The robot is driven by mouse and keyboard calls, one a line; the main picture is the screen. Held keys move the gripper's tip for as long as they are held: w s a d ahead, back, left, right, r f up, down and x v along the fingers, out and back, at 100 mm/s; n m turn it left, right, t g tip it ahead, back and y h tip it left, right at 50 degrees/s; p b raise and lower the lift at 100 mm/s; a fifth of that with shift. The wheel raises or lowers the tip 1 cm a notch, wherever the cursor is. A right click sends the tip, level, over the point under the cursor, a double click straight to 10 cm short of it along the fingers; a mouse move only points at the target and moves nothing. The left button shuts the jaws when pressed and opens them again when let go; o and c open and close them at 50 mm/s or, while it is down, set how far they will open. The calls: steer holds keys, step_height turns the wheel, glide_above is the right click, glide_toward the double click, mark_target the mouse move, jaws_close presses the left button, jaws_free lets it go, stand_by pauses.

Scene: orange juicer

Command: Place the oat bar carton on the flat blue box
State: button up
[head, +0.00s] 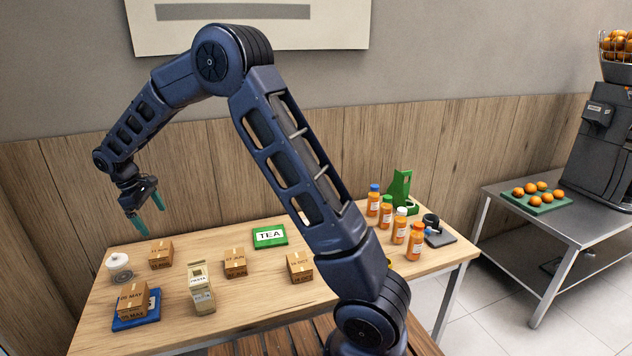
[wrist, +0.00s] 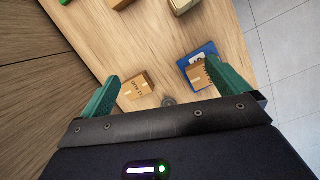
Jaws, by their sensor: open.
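Several small brown cartons with printed dates are on the table; I cannot tell which is the oat bar carton. One carton (head: 132,297) rests on the flat blue box (head: 150,312) at the table's front left. In the wrist view that carton (wrist: 197,76) covers part of the blue box (wrist: 208,50). Another carton (head: 160,255) stands at the back left and also shows between my fingers in the wrist view (wrist: 134,88). My gripper (head: 148,214) is open and empty, raised above the back left of the table.
A pasta box (head: 201,292), two more cartons (head: 235,262) (head: 300,267) and a green tea box (head: 269,236) stand along the table (head: 255,313). Orange bottles (head: 399,228) stand at the right. A wall is close behind.

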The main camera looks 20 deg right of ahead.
steer(key=d+r+m+y, duration=0.1)
steer(key=d+r+m, duration=0.1)
steer(key=d+r, duration=0.45)
steer(key=d+r+m, duration=0.1)
steer(key=d+r, duration=0.3)
steer(key=d, duration=0.6)
steer(key=s+d+r+m+t+y, duration=0.1)
steer(key=s+d+r+m, duration=0.3)
steer(key=d, duration=0.5)
steer(key=s+d+r+m+t+y, duration=0.1)
steer(key=s+d+r, duration=0.2)
steer(key=s+d, duration=0.45)
steer(key=s+d+f+m+t, duration=0.1)
steer(key=s+d+m, duration=0.5)
steer(key=s+d, duration=0.8)
steer(key=shift+s+d+f+t, duration=0.3)
steer(key=shift+s+f+t, duration=0.1)
steer(key=shift+t, duration=0.4)
